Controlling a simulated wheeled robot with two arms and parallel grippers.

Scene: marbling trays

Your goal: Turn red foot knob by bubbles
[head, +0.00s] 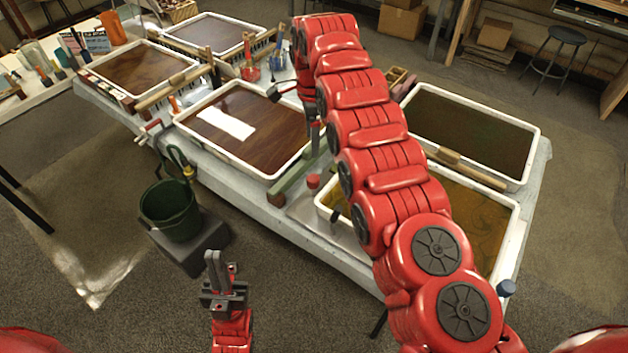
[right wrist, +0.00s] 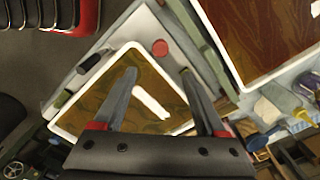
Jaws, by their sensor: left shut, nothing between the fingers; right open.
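A round red knob (head: 313,181) sits low at the table's near edge, between the brown tray and the olive-yellow tray. In the right wrist view the red knob (right wrist: 160,47) shows beyond the fingertips, roughly midway between them and apart from both. My right gripper (right wrist: 158,72) is open and empty. In the head view it is high over the table above the brown tray's right side, partly hidden by my arm. My left gripper (head: 219,264) is shut and empty, pointing up in front of the table, well away from the knob. I cannot make out bubbles.
The brown tray (head: 178,121) holds a white sheet. The olive-yellow tray (head: 516,232) is partly covered by my right arm. A blue knob (head: 505,288) is at the table's right corner. A green bucket (head: 170,222) stands on a grey block in front. Floor beside it is clear.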

